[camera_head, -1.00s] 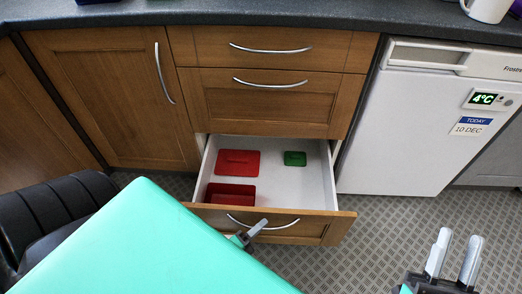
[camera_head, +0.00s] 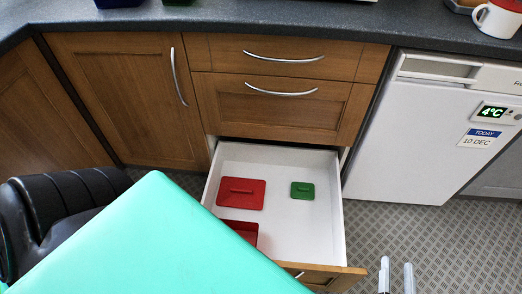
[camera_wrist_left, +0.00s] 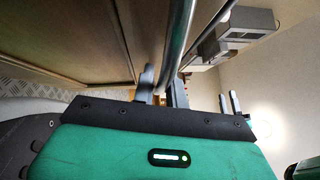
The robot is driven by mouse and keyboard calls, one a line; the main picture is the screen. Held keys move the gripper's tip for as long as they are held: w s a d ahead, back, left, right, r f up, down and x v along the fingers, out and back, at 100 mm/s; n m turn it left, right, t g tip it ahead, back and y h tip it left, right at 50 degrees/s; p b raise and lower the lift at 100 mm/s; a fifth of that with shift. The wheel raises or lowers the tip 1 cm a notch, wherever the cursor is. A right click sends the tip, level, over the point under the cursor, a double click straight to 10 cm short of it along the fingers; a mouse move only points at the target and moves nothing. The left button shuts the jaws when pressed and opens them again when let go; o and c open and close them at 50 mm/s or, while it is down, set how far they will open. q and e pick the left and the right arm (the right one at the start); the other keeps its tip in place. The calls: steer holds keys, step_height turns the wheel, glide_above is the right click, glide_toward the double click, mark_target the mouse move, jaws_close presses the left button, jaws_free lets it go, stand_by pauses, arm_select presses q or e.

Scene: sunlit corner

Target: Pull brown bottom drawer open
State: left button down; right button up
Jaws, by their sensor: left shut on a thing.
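The brown bottom drawer (camera_head: 338,278) stands well open, with its white inside showing in the head view. Its silver handle (camera_head: 297,272) is mostly hidden there by my green left arm. In the left wrist view the handle (camera_wrist_left: 179,42) runs as a bar down between the fingers of my left gripper (camera_wrist_left: 162,88), which is shut on it. My left gripper is hidden in the head view. My right gripper (camera_head: 396,277) is at the bottom edge, to the right of the drawer front, with its fingers apart and empty.
Inside the drawer are a red lid (camera_head: 241,194), a partly hidden red container (camera_head: 244,230) and a small green lid (camera_head: 302,190). Two closed drawers (camera_head: 270,105) are above. A white fridge (camera_head: 415,130) stands at right, with patterned floor (camera_head: 400,225) before it.

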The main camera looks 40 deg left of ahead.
arm_select(q)
steer(key=c, duration=1.4)
jaws_free()
